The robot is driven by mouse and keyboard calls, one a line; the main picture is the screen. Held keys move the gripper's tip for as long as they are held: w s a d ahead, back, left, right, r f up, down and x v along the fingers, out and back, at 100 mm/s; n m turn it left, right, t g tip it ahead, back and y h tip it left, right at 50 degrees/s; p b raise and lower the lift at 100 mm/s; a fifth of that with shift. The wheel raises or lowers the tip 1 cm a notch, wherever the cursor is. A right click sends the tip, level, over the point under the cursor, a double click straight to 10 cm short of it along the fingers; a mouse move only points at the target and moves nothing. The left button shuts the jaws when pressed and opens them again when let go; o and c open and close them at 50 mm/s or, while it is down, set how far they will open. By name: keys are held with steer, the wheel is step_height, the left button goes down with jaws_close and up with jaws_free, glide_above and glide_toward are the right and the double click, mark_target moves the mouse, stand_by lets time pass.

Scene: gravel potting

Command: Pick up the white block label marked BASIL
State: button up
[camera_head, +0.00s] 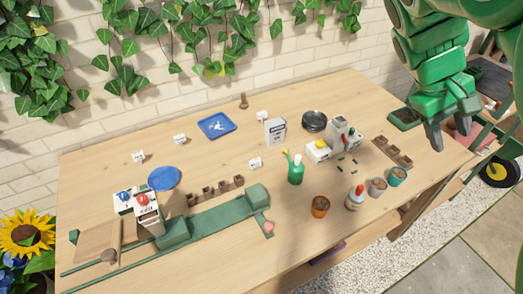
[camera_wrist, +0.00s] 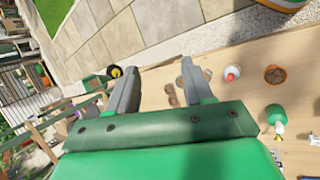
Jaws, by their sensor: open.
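Several small white block labels stand on the wooden table in the head view: one at the far left (camera_head: 138,156), one right of it (camera_head: 180,139), one near the back middle (camera_head: 262,115) and one near the centre (camera_head: 255,163). Their print is too small to read, so I cannot tell which says BASIL. My gripper (camera_head: 454,138) is above the table's right end, well apart from all of these labels. In the wrist view my gripper (camera_wrist: 158,70) is open, with nothing between its fingers.
A green spray bottle (camera_head: 296,170), an orange pot (camera_head: 320,206) and a red-capped bottle (camera_head: 355,198) stand between my gripper and the labels. A white-and-grey device (camera_head: 338,133), a box (camera_head: 275,131) and a blue tray (camera_head: 217,125) are farther back.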

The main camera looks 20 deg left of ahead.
steer(key=w+a+f+n+h, duration=0.2)
steer(key=w+a+f+n, duration=0.2)
steer(key=w+a, duration=0.5)
steer(key=n+t+h, duration=0.3)
steer(key=n+t, duration=0.3)
steer(key=n, duration=0.5)
glide_above(252, 161)
steer(key=w+d, duration=0.2)
steer(key=d, duration=0.4)
step_height(252, 161, down, 19)
steer(key=s+a+f+n+t, duration=0.1)
steer(key=s+a+f, duration=0.1)
steer(key=a+f, duration=0.1)
steer(key=s+a+f+n+y, duration=0.1)
steer(key=s+a+f+n, duration=0.1)
steer(key=a+f, duration=0.1)
steer(key=s+a+f+n+t, duration=0.1)
steer(key=s+a+f+n, duration=0.1)
steer(key=a+f, duration=0.2)
steer(key=shift+a+t, duration=0.3)
steer(key=shift+a, duration=0.15)
steer(key=shift+y, duration=0.3)
steer(key=shift+r+x, duration=0.1)
steer(key=shift+x, duration=1.85)
steer(key=shift+r+x, duration=0.15)
steer(key=shift+x, duration=1.75)
steer(key=shift+d, duration=0.2)
jaws_close()
